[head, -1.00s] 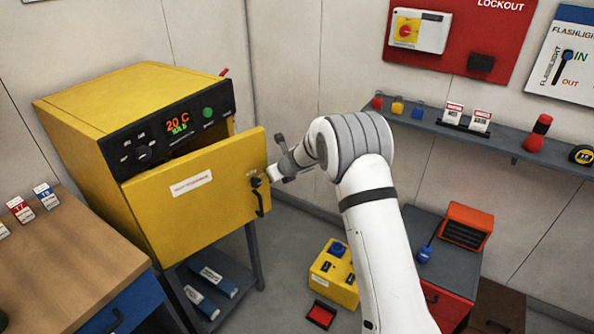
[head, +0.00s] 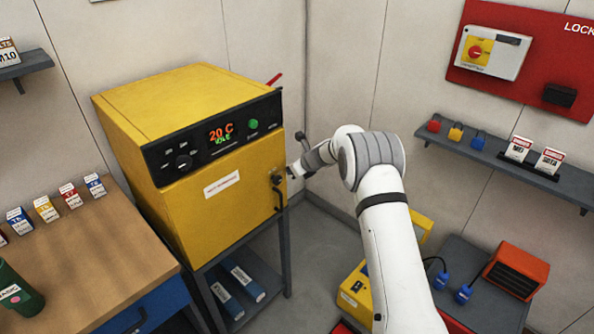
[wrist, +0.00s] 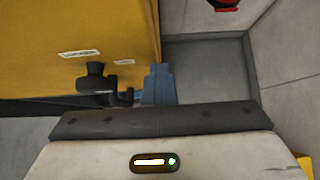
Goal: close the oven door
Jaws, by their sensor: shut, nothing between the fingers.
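The yellow oven (head: 150,100) stands on a dark stand at the left of the head view. Its door (head: 215,210) appears flush with the front, under the black control panel. A black latch and handle (head: 279,190) sit at the door's right edge; in the wrist view the dark latch (wrist: 96,78) shows on the yellow face. My gripper (head: 293,172) is shut and empty, right beside the door's right edge near the latch. I cannot tell whether it touches the door.
A wooden bench (head: 90,260) with several tags stands at the left. Blue binders (head: 240,283) lie on the stand's lower shelf. A wall shelf (head: 500,165) runs along the right. An orange heater (head: 515,272) sits on a cabinet at the lower right.

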